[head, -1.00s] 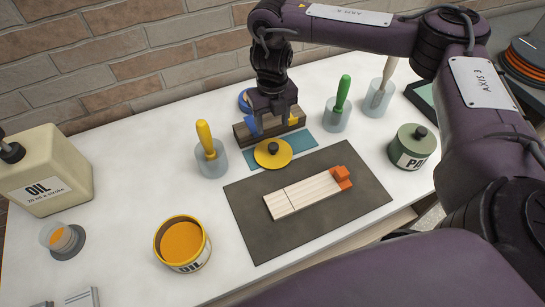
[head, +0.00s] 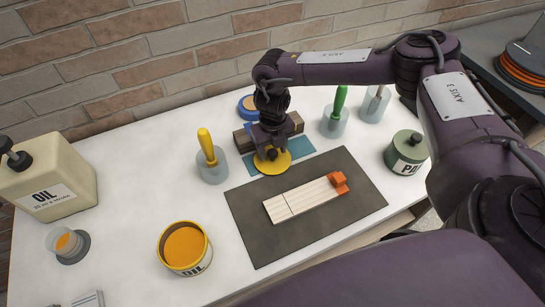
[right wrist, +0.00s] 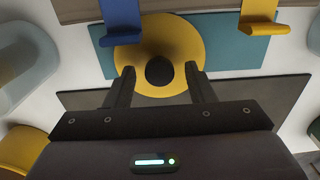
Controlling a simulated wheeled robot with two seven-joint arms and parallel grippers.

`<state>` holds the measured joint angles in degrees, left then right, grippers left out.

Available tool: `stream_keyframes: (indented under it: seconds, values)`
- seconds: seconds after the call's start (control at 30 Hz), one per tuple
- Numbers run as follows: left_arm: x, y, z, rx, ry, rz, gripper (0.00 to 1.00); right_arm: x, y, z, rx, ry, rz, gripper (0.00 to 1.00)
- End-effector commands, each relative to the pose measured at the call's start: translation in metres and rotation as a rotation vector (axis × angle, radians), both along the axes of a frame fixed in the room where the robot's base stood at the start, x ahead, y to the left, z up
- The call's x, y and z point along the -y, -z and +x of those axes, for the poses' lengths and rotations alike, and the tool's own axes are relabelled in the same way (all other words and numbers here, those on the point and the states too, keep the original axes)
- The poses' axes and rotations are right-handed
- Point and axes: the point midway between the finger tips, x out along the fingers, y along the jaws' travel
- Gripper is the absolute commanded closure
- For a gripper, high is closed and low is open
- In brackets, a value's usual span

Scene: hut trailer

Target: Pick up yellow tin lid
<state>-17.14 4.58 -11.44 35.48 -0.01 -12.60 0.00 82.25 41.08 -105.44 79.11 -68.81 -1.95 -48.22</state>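The yellow tin lid (head: 273,166) is a round disc with a black knob, lying on a teal mat. In the right wrist view the lid (right wrist: 185,45) is ahead of the fingers, its dark knob near the gap between the tips. My right gripper (head: 271,155) is right over the lid in the head view, pointing down and covering the knob. In the right wrist view this gripper (right wrist: 159,72) is open, one finger on each side of the knob; I cannot tell the exact height. My left gripper is not in view.
A wooden block (head: 244,140) with blue and yellow pieces is just behind the lid. A yellow-handled tool in a cup (head: 212,165) stands left, a green-handled one (head: 335,122) right. A dark mat (head: 250,225) with a striped board lies in front. An open yellow tin (head: 184,248) is front left.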

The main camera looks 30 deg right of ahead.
Motion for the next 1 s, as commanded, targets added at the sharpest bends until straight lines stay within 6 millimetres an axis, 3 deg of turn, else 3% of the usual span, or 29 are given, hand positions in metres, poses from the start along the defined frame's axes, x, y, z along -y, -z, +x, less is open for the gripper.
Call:
stream_keyframes:
  seconds: [0.07, 0.3, 0.67, 1.0]
  values:
    - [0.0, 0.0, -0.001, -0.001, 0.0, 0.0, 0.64, 0.0, 0.0, 0.0, 0.0, 0.0, 0.0, 0.62]
    - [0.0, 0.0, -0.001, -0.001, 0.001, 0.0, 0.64, 0.0, 0.0, 0.0, 0.0, 0.0, 0.0, 0.93]
    - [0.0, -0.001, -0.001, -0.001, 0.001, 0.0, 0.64, -0.001, -0.002, 0.0, 0.001, 0.0, 0.001, 0.94]
    - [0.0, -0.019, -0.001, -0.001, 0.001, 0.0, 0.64, -0.01, -0.023, 0.002, 0.0, 0.0, 0.001, 0.94]
